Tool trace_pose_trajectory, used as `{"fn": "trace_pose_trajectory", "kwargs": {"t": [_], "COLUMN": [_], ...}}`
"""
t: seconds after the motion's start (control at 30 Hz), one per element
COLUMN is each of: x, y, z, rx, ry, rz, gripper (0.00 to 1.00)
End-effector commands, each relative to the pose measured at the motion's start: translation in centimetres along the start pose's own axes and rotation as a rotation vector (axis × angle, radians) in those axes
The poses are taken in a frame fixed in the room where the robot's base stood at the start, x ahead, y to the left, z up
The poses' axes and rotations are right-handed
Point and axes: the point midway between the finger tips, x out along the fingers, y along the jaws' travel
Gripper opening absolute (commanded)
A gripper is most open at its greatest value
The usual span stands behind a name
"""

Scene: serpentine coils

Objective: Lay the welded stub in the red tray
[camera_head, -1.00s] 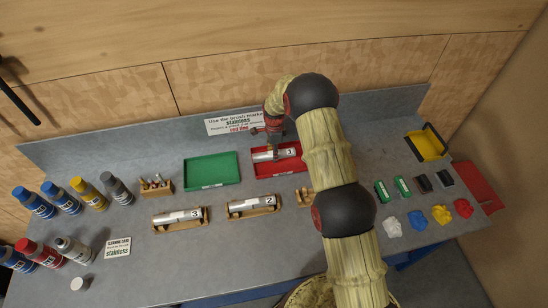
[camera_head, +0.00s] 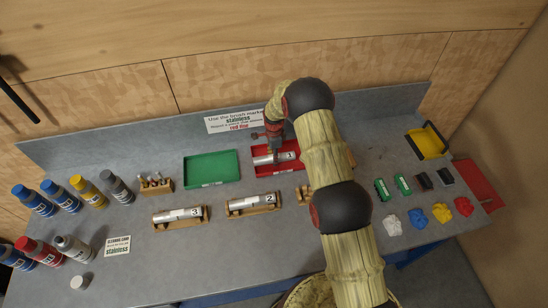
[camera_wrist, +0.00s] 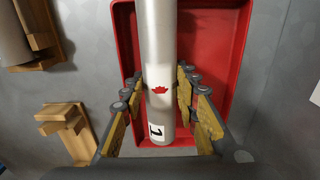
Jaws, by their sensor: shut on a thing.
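The silver welded stub (camera_head: 287,156), a cylinder with a dark-on-white label, lies lengthwise within the outline of the red tray (camera_head: 262,171). In the wrist view, the stub (camera_wrist: 159,45) shows a red mark and a label that reads 1. My gripper (camera_wrist: 158,88) has its yellow-padded fingers either side of the stub and is shut on it, over the red tray (camera_wrist: 218,50). In the head view, my gripper (camera_head: 275,152) comes down from above onto the stub. I cannot tell whether the stub touches the tray floor.
A green tray (camera_head: 211,168) stands empty to the left. Stubs 3 (camera_head: 183,214) and 2 (camera_head: 252,203) rest on wooden cradles in front. A wooden cradle (camera_wrist: 62,125) also shows near the tray. Bottles stand at far left; cloths and a yellow tray (camera_head: 427,143) at right.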

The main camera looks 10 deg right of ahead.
Motion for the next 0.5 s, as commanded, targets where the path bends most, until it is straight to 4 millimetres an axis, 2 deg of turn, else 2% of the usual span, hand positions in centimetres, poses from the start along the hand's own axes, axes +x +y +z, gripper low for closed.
{"fn": "trace_pose_trajectory", "kwargs": {"t": [0.03, 0.07, 0.37, 0.5], "x": [0.12, 0.17, 0.06, 0.07], "y": [-0.08, 0.01, 0.0, 0.01], "z": [0.0, 0.0, 0.0, 0.0], "rx": [0.0, 0.0, 0.0, 0.0], "ry": [0.0, 0.0, 0.0, 0.0], "rz": [-0.002, 0.0, 0.0, 0.0], "gripper": [0.0, 0.31, 0.48, 0.49]}}
